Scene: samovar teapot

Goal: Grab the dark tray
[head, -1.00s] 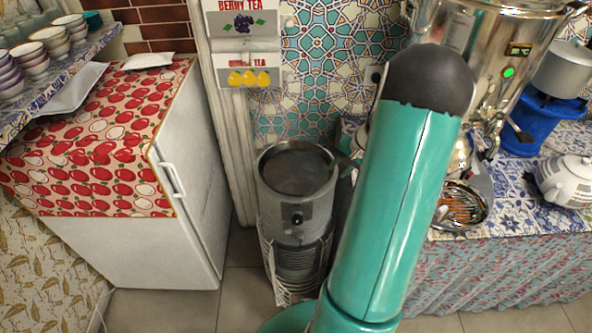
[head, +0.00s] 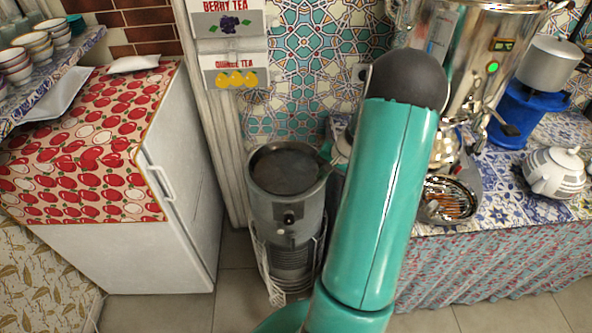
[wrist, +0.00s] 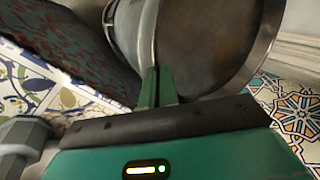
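The dark tray (head: 284,168) is a round, dark-grey dish with a raised rim. In the head view it sits on top of a grey cylinder, level or nearly so. It fills the upper middle of the wrist view (wrist: 205,45). My gripper (head: 328,166) is at the tray's right rim in the head view, where my arm partly hides it. In the wrist view the green fingers of my gripper (wrist: 158,86) are close together, one on each side of the thin rim. They look shut on it, though the contact is not fully clear.
The grey cylinder (head: 285,215) has a black knob and stands in a wire rack (head: 272,280) on the floor. A white fridge (head: 185,195) is at left. A counter (head: 480,250) with a samovar (head: 480,75) and a teapot (head: 553,172) is close at right.

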